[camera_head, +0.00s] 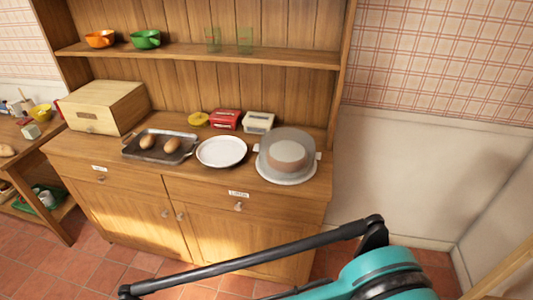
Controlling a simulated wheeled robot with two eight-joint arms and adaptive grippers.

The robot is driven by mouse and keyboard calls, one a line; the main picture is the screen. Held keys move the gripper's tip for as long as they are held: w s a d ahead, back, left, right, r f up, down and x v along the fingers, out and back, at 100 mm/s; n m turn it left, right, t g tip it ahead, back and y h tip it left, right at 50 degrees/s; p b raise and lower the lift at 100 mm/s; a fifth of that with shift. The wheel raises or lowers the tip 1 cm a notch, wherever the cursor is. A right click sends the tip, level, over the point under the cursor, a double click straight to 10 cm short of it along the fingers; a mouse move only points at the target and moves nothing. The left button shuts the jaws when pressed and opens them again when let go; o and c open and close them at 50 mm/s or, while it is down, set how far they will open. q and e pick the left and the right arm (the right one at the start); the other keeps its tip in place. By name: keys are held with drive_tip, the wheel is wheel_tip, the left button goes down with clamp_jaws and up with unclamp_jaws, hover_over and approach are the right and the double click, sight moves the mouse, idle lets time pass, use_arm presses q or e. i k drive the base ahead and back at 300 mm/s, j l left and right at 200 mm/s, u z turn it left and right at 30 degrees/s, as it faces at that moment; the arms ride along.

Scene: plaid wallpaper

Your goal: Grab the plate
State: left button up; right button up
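A round white plate (221,152) with a thin dark rim lies flat on the wooden cabinet's counter, near its front edge. It stands between a metal baking tray (132,150) on the left and a cake stand (286,176) on the right. Nothing covers the plate and it looks empty. Neither of my grippers shows in the head view.
The tray holds two brown loaves (172,145). A clear dome (300,136) covers a cake. Behind are a red box (225,119), a cream box (258,122) and a wooden breadbox (103,106). A black bar (245,260) and teal part cross the bottom right.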

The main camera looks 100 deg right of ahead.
sight(221, 152)
drive_tip(key=z, duration=3)
